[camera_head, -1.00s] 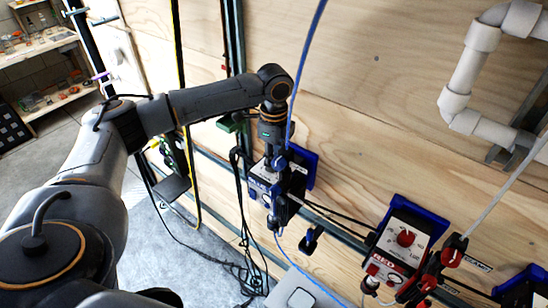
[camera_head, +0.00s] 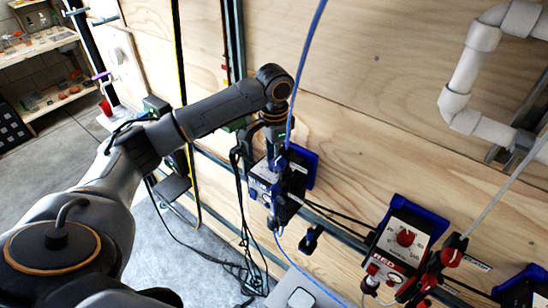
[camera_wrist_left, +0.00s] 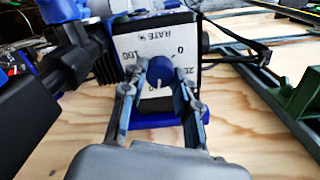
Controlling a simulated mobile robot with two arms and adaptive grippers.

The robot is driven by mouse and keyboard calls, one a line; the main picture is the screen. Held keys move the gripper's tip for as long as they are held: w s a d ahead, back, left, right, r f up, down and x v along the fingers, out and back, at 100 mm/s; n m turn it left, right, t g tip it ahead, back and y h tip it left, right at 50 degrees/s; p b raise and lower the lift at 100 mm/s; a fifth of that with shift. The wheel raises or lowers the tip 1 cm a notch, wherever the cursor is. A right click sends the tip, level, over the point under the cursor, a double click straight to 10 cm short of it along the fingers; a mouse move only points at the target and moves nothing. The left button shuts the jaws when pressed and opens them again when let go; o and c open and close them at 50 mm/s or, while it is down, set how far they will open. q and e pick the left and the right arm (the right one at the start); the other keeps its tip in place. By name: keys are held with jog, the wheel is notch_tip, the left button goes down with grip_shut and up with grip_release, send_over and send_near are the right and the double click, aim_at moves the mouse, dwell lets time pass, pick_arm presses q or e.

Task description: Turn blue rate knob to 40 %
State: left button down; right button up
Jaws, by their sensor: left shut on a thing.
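The blue rate knob (camera_wrist_left: 160,70) sits on a white dial plate (camera_wrist_left: 134,43) marked "RATE %", with 0, 20 and 100 readable in the left wrist view. A short pale mark shows on the knob's edge toward the bottom of that picture; its exact reading is unclear. My left gripper (camera_wrist_left: 160,82) is shut on the knob, one finger on each side. My right gripper is not in view.
A red pump (camera_head: 405,240) with a red knob is mounted to the right on the same wall. White pipes (camera_head: 470,75) are at upper right. A blue tube (camera_head: 305,60) and black cables (camera_head: 243,200) run close to my left arm.

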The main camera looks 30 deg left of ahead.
pick_arm(q)
jog(key=n, duration=0.3)
jog(key=shift+w+r+n, duration=0.1)
jog(key=shift+n, duration=2.1)
jog(key=c, duration=1)
grip_release()
jog(key=shift+c, duration=0.2)
jog(key=shift+o, duration=0.2)
notch_tip(320, 180, up, 12)
